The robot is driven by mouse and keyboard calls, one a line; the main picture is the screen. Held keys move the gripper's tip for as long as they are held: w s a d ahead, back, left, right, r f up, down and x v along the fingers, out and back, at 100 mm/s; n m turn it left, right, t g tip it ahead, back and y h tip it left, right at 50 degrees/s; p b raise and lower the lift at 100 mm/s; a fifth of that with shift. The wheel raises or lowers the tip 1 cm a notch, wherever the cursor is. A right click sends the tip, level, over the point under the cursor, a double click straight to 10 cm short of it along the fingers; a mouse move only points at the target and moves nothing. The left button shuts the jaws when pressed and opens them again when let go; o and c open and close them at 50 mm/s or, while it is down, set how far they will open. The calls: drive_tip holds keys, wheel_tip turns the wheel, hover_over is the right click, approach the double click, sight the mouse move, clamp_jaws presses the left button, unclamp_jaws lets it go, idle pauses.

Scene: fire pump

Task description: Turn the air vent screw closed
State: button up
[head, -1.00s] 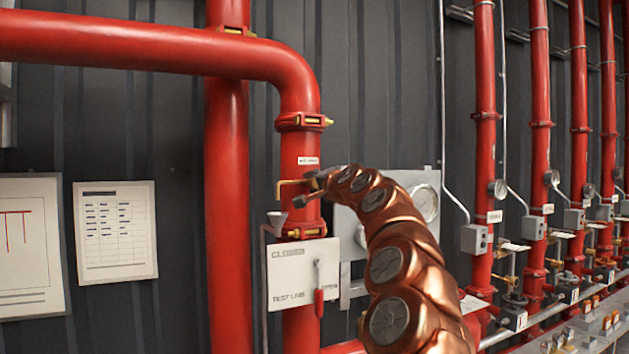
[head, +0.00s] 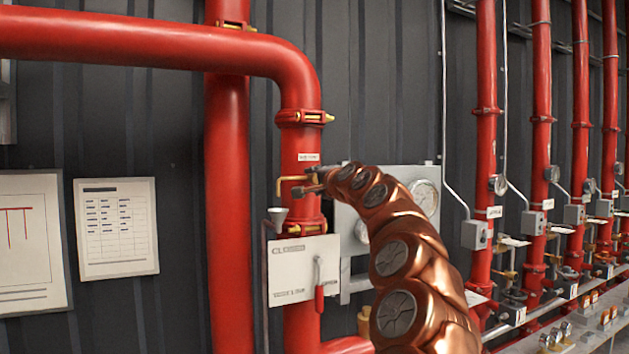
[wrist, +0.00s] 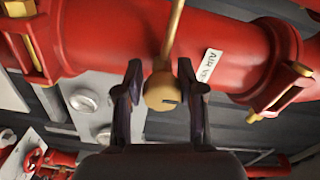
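The air vent screw (wrist: 162,92) is a round brass knob with a dark slot in its face. It sits at the centre of the wrist view, at the end of a thin brass tube (wrist: 174,30) that crosses the red pipe. My gripper (wrist: 159,66) is open, with one dark finger on each side of the screw and small gaps appearing beside it. In the head view my gripper (head: 304,182) is at the red pipe (head: 300,150), beside the bent brass vent tube (head: 279,188). The screw itself is hard to make out there.
A small grey funnel (head: 278,215) is below the vent tube. A white test-line panel (head: 290,272) with a red-handled lever (head: 319,290) is lower on the pipe. A grey gauge panel (head: 400,180) stands close behind my arm. A label (wrist: 209,65) is on the pipe.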

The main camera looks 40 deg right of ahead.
drive_tip(key=o, duration=0.3)
drive_tip(key=shift+r, duration=0.1)
drive_tip(key=shift+s, duration=0.1)
drive_tip(key=shift+v, duration=5.95)
drive_tip(key=shift+a, duration=0.1)
